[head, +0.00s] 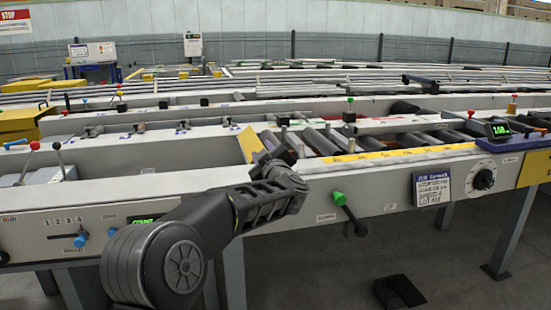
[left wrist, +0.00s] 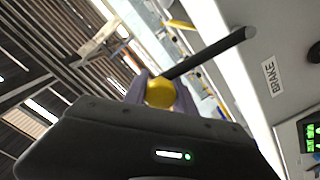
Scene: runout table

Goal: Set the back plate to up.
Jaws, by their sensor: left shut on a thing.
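My left gripper (head: 268,160) reaches over the front rail of the table in the head view. In the left wrist view, its fingers (left wrist: 160,92) are shut on a yellow ball knob (left wrist: 160,93) at the end of a dark rod (left wrist: 210,53). In the head view the knob is hidden by the gripper. A yellow plate (head: 249,144) stands tilted just behind the gripper. I cannot tell for certain that it is the back plate. My right gripper is not in view.
A green-knobbed lever (head: 339,199) and a dial (head: 483,179) are on the front panel. Red- and black-knobbed levers (head: 57,150) stand at the left. A BRAKE label (left wrist: 269,78) is beside the rod. Rollers (head: 330,142) lie behind the front rail.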

